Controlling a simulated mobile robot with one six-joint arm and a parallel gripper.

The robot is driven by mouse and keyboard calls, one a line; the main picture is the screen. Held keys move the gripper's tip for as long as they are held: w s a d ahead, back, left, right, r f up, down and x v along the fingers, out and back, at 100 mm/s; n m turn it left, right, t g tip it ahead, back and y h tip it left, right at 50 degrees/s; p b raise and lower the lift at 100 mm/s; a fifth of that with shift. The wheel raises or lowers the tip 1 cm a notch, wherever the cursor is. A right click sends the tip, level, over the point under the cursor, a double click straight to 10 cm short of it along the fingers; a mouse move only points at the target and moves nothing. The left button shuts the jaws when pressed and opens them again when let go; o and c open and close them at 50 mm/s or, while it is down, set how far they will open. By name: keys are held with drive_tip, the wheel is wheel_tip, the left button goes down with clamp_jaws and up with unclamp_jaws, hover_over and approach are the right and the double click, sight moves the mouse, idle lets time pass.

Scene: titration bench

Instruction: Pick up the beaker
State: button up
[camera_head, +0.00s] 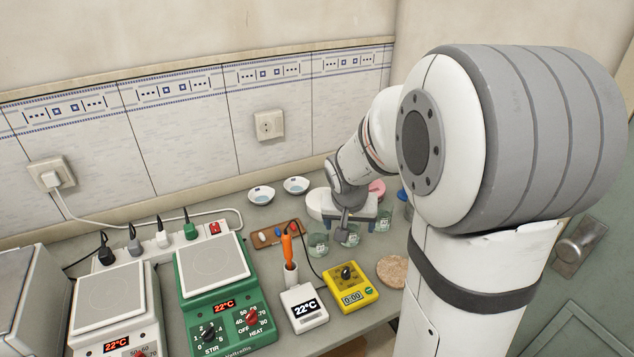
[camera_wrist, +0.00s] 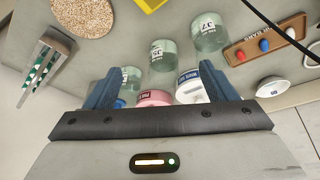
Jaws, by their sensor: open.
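Three clear greenish glass beakers stand on the bench. In the head view they are a left beaker (camera_head: 318,245), a middle beaker (camera_head: 350,239) partly under my gripper, and a right beaker (camera_head: 384,220). In the wrist view a labelled beaker (camera_wrist: 208,34) is at upper right, another labelled beaker (camera_wrist: 162,54) is near the middle, and a third (camera_wrist: 132,76) is partly hidden by a finger. My gripper (camera_wrist: 163,90) is open, with nothing held between its blue fingers. In the head view my gripper (camera_head: 349,216) is above and close to the beakers.
Near the fingers in the wrist view are a pink-lidded jar (camera_wrist: 154,98) and a white jar (camera_wrist: 188,88). A wooden tray (camera_wrist: 265,40) with stir bars lies at right. A cork mat (camera_head: 391,271), yellow timer (camera_head: 349,284) and thermometer unit (camera_head: 303,307) stand in front.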

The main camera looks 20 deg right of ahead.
sight(350, 227)
drive_tip(key=shift+m, duration=0.7)
drive_tip(key=w+d+f, duration=0.1)
drive_tip(key=w+f, duration=0.1)
drive_tip(key=w, duration=0.1)
drive_tip(key=w+d+f+p, duration=0.1)
drive_tip(key=w, duration=0.1)
drive_tip(key=shift+w+d+f, duration=0.1)
drive_tip(key=shift+w+d, duration=0.15)
drive_tip(key=shift+d, duration=0.1)
drive_tip(key=x, duration=0.8)
drive_tip(key=shift+w+a, duration=0.1)
drive_tip(key=shift+w, duration=0.15)
drive_tip(key=shift+t, duration=0.3)
drive_tip(key=shift+c, duration=0.4)
drive_tip(key=c, duration=1.1)
